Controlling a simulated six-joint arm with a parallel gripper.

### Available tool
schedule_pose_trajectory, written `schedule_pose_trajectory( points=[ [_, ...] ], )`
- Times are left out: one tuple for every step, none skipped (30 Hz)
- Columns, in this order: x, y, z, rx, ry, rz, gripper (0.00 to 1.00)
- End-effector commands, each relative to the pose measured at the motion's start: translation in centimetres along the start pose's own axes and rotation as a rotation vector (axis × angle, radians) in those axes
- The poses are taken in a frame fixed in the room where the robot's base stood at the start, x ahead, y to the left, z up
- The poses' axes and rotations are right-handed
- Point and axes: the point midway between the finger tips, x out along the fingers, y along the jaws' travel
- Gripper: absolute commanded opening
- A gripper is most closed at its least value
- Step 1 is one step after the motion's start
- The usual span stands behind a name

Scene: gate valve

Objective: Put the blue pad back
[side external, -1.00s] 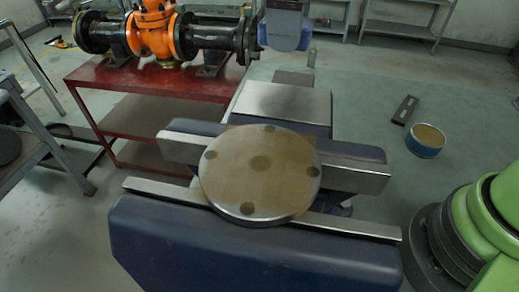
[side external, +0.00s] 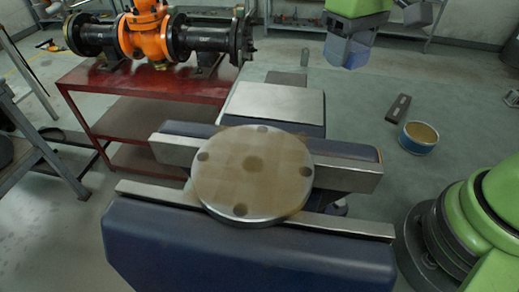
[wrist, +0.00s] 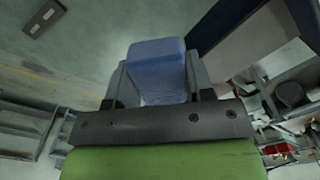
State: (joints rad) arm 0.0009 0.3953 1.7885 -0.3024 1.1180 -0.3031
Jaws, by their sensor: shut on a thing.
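The blue pad (wrist: 157,68) is a soft-looking block between the two grey fingers of my gripper in the wrist view. My gripper (side external: 347,50) is shut on it and holds it in the air. In the side external view they are at the top right of centre, beyond the vise and clear of it, and the pad (side external: 356,54) shows as a blue patch. The round metal flange (side external: 252,175) lies flat on the vise jaws, its top face brownish with several holes.
The dark blue vise (side external: 240,255) fills the front. A red table (side external: 150,88) with the orange valve (side external: 146,38) stands back left. A dark flat bar (side external: 398,108) and a blue-sided round tin (side external: 418,138) lie on the right on open greenish surface.

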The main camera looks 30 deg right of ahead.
Motion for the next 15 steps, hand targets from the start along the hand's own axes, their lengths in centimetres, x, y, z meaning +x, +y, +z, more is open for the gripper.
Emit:
schedule_pose_trajectory(
  points=[
    [0.0, 0.0, 0.0, -0.001, 0.000, 0.000, 0.26],
    [0.0, 0.0, 0.0, -0.001, 0.000, 0.000, 0.26],
    [0.0, 0.0, 0.0, -0.001, 0.000, 0.000, 0.26],
    [0.0, 0.0, 0.0, -0.001, 0.000, 0.000, 0.26],
    [0.0, 0.0, 0.0, 0.000, 0.000, 0.000, 0.26],
    [0.1, 0.1, 0.0, 0.004, -0.001, 0.000, 0.26],
    [0.4, 0.4, -0.1, 0.011, -0.003, 0.000, 0.26],
    [0.7, 0.7, -0.1, 0.020, -0.004, 0.001, 0.26],
    [1.3, 1.4, -0.2, 0.041, -0.006, 0.001, 0.26],
    [1.9, 2.1, -0.3, 0.059, -0.008, 0.002, 0.26],
    [2.6, 2.9, -0.4, 0.084, -0.010, 0.002, 0.26],
    [3.6, 4.1, -0.4, 0.119, -0.012, 0.001, 0.26],
    [4.5, 5.0, -0.4, 0.146, -0.013, 0.002, 0.26],
    [5.3, 6.0, -0.3, 0.175, -0.013, 0.002, 0.26],
    [6.4, 7.2, -0.2, 0.212, -0.013, 0.001, 0.26]
  ],
)
